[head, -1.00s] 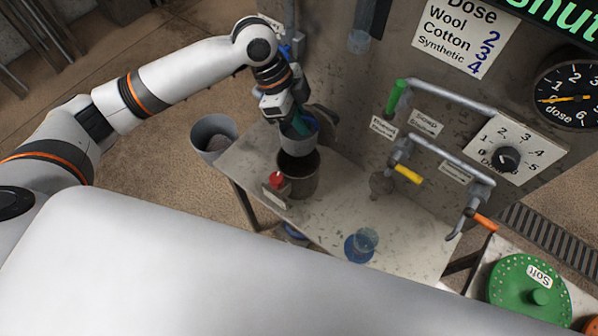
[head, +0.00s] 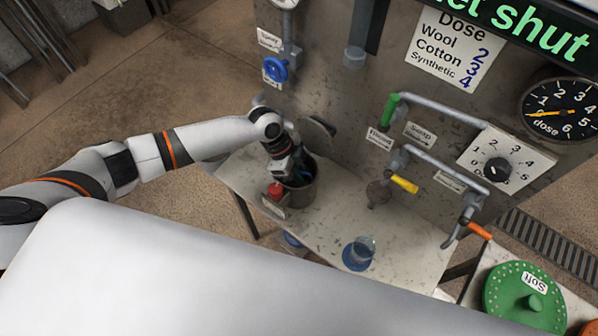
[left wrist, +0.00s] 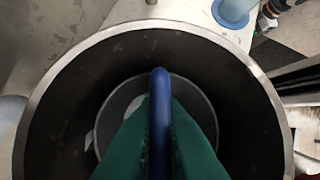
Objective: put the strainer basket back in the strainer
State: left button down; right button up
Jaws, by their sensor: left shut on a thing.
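The strainer (head: 301,200) is a dark metal pot standing on the worn table. In the left wrist view its round rim (left wrist: 50,75) surrounds the basket. The strainer basket is grey with a blue bar handle (left wrist: 160,100); its rim (left wrist: 117,92) shows inside the strainer's dark wall. My left gripper (head: 293,174) reaches down into the strainer's mouth. Its green fingertips (left wrist: 160,145) are shut on the blue handle. The fingers hide part of the basket, and I cannot tell whether it rests on the bottom. My right gripper is not in view.
A red knob (head: 275,191) sits beside the strainer. A dark round lid (head: 319,127) stands behind it. A clear cup on a blue base (head: 360,252) is at the table's front. Pipes with a yellow handle (head: 404,184) and an orange handle (head: 480,230) stick out at right.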

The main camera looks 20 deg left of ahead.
pick_arm(q)
jog(key=shift+f, duration=0.2)
jog(key=c, duration=1.5)
grip_release()
jog(key=shift+c, duration=0.2)
jog(key=shift+r, duration=0.2)
jog(key=b+v, duration=0.1)
jog(key=v, duration=1.1)
jog(key=shift+b, duration=0.3)
jog(key=shift+f, duration=0.1)
